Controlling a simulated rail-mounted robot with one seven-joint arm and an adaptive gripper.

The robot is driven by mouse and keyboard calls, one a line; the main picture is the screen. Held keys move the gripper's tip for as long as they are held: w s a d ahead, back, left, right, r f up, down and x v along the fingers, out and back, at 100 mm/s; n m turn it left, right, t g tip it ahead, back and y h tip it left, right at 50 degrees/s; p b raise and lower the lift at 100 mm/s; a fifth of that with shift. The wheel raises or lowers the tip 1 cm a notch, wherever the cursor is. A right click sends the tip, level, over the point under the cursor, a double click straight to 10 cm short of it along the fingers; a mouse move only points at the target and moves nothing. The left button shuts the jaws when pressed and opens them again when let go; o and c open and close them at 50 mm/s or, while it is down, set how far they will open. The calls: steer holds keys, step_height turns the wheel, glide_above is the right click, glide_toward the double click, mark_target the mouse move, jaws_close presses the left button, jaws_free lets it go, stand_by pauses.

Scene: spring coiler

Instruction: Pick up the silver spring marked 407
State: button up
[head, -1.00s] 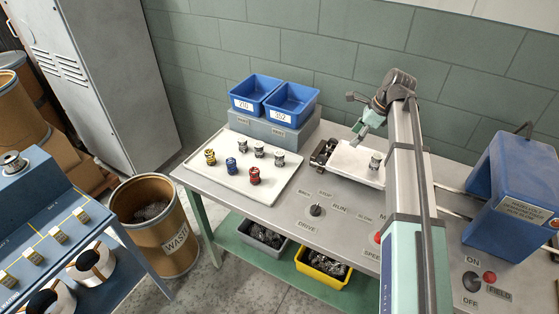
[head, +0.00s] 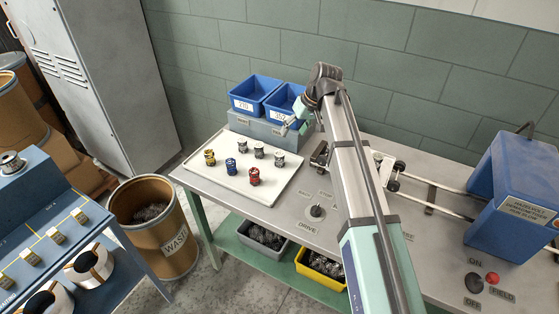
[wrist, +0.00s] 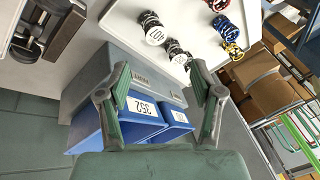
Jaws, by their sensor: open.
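Three silver springs stand on the white tray (head: 222,181). The right one (head: 279,158), nearest the red spring, shows a label in the wrist view (wrist: 153,33) that appears to read 407. The middle silver spring (head: 259,150) and the left one (head: 240,144) stand behind it; their labels are too small to read. My gripper (head: 297,126) is open and empty, above the back right of the tray, by the blue bins. In the wrist view its fingers (wrist: 160,84) are spread, and the springs lie beyond them, apart from the fingertips.
Red (head: 254,176), blue (head: 230,164) and yellow (head: 209,157) springs share the tray. Two blue bins (head: 253,91) stand on a grey block (head: 250,128) behind it.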

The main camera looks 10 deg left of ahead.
mark_target(280, 154)
steer(key=a+f+n+p, duration=0.1)
steer(key=f+n, duration=0.2)
steer(key=w+a+f+n+p, duration=0.1)
steer(key=a+f+n, duration=0.1)
steer(key=f, duration=0.2)
steer(key=a+f+n+p, duration=0.1)
steer(key=f+n, duration=0.2)
steer(key=f, duration=0.1)
steer(key=shift+w+a+f+n, duration=0.1)
steer(key=shift+w+a+n, duration=0.15)
steer(key=shift+n, duration=0.05)
steer(key=shift+w+a+f+p, duration=0.15)
steer(key=shift+a+f+p, duration=0.15)
steer(key=shift+f+p, duration=0.4)
steer(key=shift+p+x, duration=0.85)
steer(key=shift+x, duration=1)
steer(key=shift+w, duration=0.15)
jaws_close()
